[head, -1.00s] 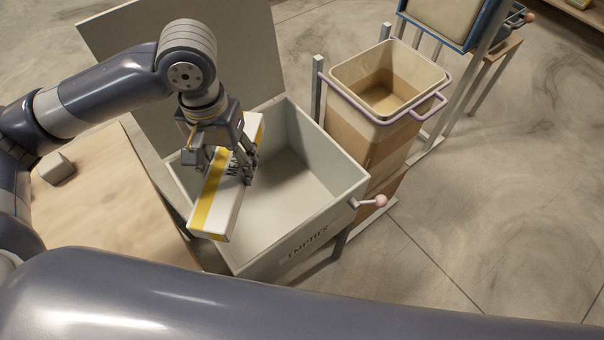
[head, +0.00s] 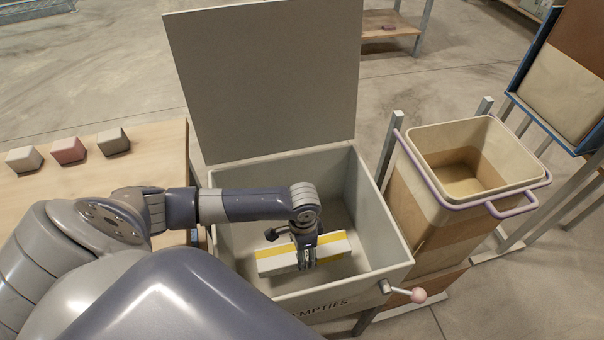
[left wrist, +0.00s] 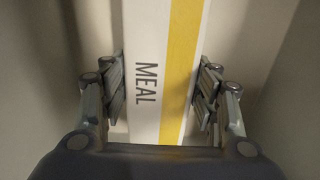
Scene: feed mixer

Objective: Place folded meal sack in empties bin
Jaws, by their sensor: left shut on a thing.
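The folded meal sack (head: 275,262) is a white, box-like bundle with yellow bands. It lies roughly level inside the open grey empties bin (head: 376,218), low between the walls. Whether it touches the floor cannot be told. My left gripper (head: 305,261) reaches down into the bin and is shut on the sack near its middle. In the left wrist view, the gripper's fingers (left wrist: 163,90) stand on both sides of the sack (left wrist: 150,45), whose "MEAL" print shows. The bin's front label is partly hidden by my arm. My right gripper is not in view.
The bin's lid (head: 265,85) stands open at the back. A pink-knobbed handle (head: 417,295) sticks out at its front right. A tan hopper (head: 440,215) with a purple rail stands close on the right. A wooden table (head: 160,150) with small blocks is at left.

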